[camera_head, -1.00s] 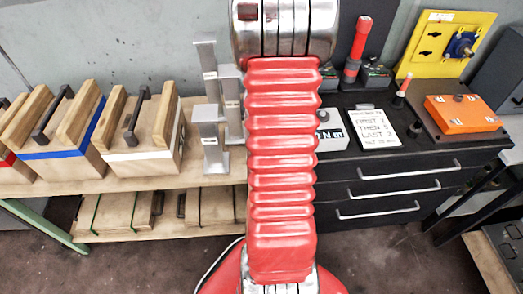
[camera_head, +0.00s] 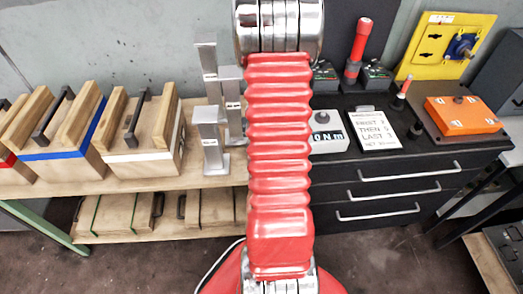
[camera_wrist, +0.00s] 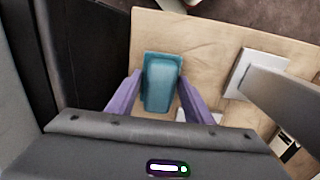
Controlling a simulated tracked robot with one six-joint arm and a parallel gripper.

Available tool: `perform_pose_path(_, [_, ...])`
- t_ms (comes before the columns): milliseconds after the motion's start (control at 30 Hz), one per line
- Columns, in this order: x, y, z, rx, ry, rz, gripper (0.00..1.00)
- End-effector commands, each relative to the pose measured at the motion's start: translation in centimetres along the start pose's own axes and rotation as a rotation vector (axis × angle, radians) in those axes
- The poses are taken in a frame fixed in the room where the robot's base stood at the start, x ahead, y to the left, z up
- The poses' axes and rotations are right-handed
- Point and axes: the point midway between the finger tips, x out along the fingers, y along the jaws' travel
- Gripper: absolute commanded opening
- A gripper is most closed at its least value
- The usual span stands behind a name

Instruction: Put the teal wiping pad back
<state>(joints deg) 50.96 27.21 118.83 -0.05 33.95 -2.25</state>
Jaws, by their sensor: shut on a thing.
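The teal wiping pad (camera_wrist: 161,80) shows in the wrist view, a blue-green block with a raised middle, over the light wooden bench top (camera_wrist: 215,45). My gripper (camera_wrist: 160,92) has its two purple fingers on either side of the pad and is shut on it. I cannot tell whether the pad touches the wood or hangs just above it. In the head view my red arm hides the gripper and the pad.
Grey metal stands (camera_head: 212,130) rise on the bench left of my arm, and a grey post with a pale base (camera_wrist: 245,75) is right of the pad in the wrist view. A black drawer cabinet (camera_head: 400,185) stands right. Wooden boxes (camera_head: 145,135) stand left.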

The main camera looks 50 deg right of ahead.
Motion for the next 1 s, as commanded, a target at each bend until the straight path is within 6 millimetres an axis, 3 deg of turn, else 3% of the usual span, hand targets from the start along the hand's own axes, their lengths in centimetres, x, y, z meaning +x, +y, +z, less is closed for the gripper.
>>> perform_pose_path(300, [0.16, 0.04, 0.0, 0.001, 0.0, 0.0, 0.26])
perform_pose_path(333, [0.15, 0.04, 0.0, 0.001, 0.0, 0.0, 0.48])
perform_pose_path(567, [0.13, 0.06, 0.01, 0.001, 0.0, 0.0, 0.64])
perform_pose_path(1000, [-0.61, 0.08, -0.03, 0.002, 0.001, 0.0, 0.65])
